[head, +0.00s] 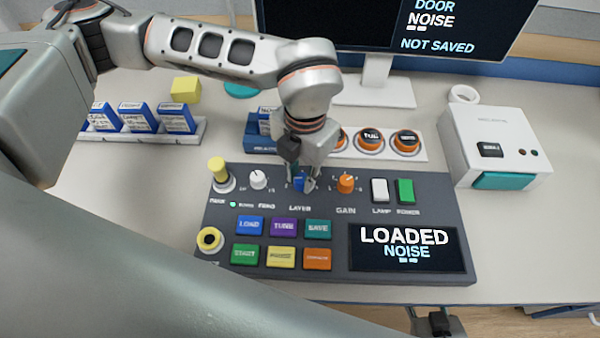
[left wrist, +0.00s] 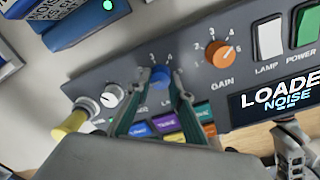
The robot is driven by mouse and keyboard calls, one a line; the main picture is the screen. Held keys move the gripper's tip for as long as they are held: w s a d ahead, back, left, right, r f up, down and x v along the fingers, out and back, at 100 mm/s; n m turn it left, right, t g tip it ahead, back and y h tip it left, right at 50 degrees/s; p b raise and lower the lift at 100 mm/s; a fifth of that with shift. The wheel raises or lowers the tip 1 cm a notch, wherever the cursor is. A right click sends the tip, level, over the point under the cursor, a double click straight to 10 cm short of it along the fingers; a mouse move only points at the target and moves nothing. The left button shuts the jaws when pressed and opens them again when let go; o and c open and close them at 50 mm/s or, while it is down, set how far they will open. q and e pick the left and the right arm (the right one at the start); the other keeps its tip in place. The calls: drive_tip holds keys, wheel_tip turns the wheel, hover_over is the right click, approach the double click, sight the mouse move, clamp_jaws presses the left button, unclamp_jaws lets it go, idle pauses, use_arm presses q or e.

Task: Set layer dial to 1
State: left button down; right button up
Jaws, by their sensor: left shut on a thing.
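The layer dial is a blue knob (head: 299,182) on the dark control panel (head: 340,210), above the printed word LAYER. My left gripper (head: 303,184) comes down on it from above and is shut on it. In the left wrist view the blue layer dial (left wrist: 159,77) sits between the two green-grey fingers of my left gripper (left wrist: 158,90). Numbers show around the dial, with 3 and 4 readable above it. Its pointer is hidden or too small to read. My right gripper (head: 438,322) shows partly at the bottom edge, off the panel's front; its fingers are unclear.
The orange gain dial (head: 346,183) is close on the right, and a white knob (head: 258,180) and yellow knob (head: 217,170) are on the left. Coloured buttons (head: 283,229) lie in front. The panel screen (head: 407,248) reads LOADED NOISE. A white box (head: 490,125) stands at right.

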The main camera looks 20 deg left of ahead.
sight(303, 180)
use_arm(q)
drive_tip(key=shift+n, duration=0.8)
drive_tip(key=c, duration=1.8)
unclamp_jaws()
drive_tip(key=r, duration=1.2)
drive_tip(key=shift+d, duration=0.25)
drive_tip(key=shift+s, duration=0.1)
